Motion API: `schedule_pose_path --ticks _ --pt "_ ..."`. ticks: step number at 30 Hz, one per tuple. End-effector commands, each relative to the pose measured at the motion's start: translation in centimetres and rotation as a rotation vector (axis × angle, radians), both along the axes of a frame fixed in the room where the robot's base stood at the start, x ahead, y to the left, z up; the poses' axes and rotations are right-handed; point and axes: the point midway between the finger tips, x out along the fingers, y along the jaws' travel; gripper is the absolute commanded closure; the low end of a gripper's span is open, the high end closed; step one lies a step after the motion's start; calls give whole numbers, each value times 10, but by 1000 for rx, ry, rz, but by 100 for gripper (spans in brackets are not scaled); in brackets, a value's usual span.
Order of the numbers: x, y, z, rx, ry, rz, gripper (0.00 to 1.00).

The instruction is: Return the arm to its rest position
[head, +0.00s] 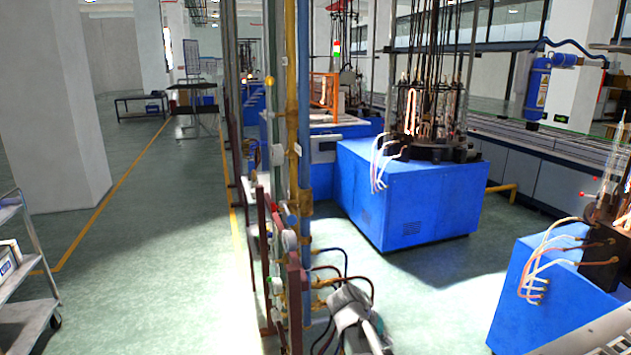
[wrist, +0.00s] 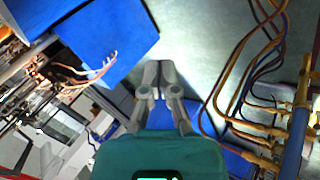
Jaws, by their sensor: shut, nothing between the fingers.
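My gripper (wrist: 159,68) shows in the wrist view, its two grey fingers together and nothing between them. It hangs free over the green floor, between a blue machine cabinet at the upper left and hoses and pipes at the right. No contact with either shows. In the head view, a grey, partly dark shape at the bottom centre may be part of my arm, but the gripper cannot be made out clearly there.
Upright pipes (head: 291,100) with valves and dark hoses stand at the centre. Blue machine cabinets (head: 408,200) with pale hoses stand to the right, another (head: 545,300) at the lower right. A metal cart (head: 30,300) and a white pillar (head: 55,110) are left. The left aisle floor (head: 150,260) is clear.

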Motion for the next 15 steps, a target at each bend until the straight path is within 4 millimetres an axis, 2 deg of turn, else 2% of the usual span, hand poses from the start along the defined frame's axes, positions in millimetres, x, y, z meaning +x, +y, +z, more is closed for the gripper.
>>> schedule_pose_path --ticks 1,6,12,15 --pt "-15 -4 -4 56 25 5 100" --pt "-49 -5 -18 262 101 48 100" --pt "-82 2 -26 485 145 108 100" --pt "-92 6 -26 563 151 132 100"
